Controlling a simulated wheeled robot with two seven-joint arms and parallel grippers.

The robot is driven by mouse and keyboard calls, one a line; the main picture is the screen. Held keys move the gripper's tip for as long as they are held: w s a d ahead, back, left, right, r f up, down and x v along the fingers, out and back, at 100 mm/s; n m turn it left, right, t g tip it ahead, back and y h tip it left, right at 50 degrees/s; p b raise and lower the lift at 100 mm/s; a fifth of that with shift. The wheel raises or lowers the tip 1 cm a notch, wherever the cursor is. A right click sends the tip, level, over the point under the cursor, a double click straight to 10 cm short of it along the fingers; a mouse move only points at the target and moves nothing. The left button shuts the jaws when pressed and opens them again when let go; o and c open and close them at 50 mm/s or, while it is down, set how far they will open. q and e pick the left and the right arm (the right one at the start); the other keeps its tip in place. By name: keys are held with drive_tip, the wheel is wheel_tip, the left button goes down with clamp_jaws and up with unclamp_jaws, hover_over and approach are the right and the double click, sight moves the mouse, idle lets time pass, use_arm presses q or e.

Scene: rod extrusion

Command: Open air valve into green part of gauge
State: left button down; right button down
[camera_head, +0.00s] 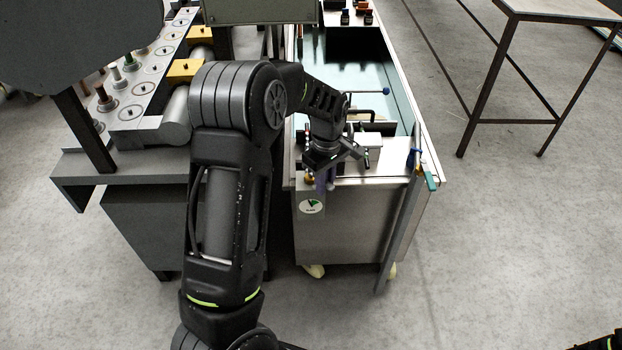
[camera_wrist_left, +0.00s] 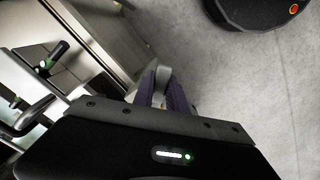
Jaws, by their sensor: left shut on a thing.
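The gauge (camera_head: 311,206) is a round white dial with a green sector and a dark pointer, low on the front of the metal tank cabinet (camera_head: 345,225). It is too small to read the pointer exactly. My left gripper (camera_head: 324,184) is at the cabinet's front top edge, just above and right of the gauge. In the left wrist view my left gripper (camera_wrist_left: 164,92) has its dark purple fingers shut on a grey piece (camera_wrist_left: 162,82), which looks like the air valve's handle. The valve's body is hidden.
A green-handled tool (camera_head: 430,178) is at the cabinet's right corner. A blue-knobbed lever (camera_head: 385,91) sticks up over the tank. A bench with several round parts (camera_head: 130,110) stands left.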

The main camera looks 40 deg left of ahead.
use_arm(q)
drive_tip(key=shift+w+d+n, duration=0.1)
drive_tip(key=shift+w+n, duration=0.4)
drive_tip(key=shift+n, duration=0.5)
drive_tip(key=shift+w+n+p, duration=0.5)
drive_tip(key=shift+n, duration=0.5)
drive_tip(key=shift+w, duration=0.1)
drive_tip(key=c, duration=1.3)
unclamp_jaws()
drive_tip(key=shift+n, duration=0.3)
drive_tip(key=shift+o, duration=0.2)
wheel_tip(320, 180, up, 8)
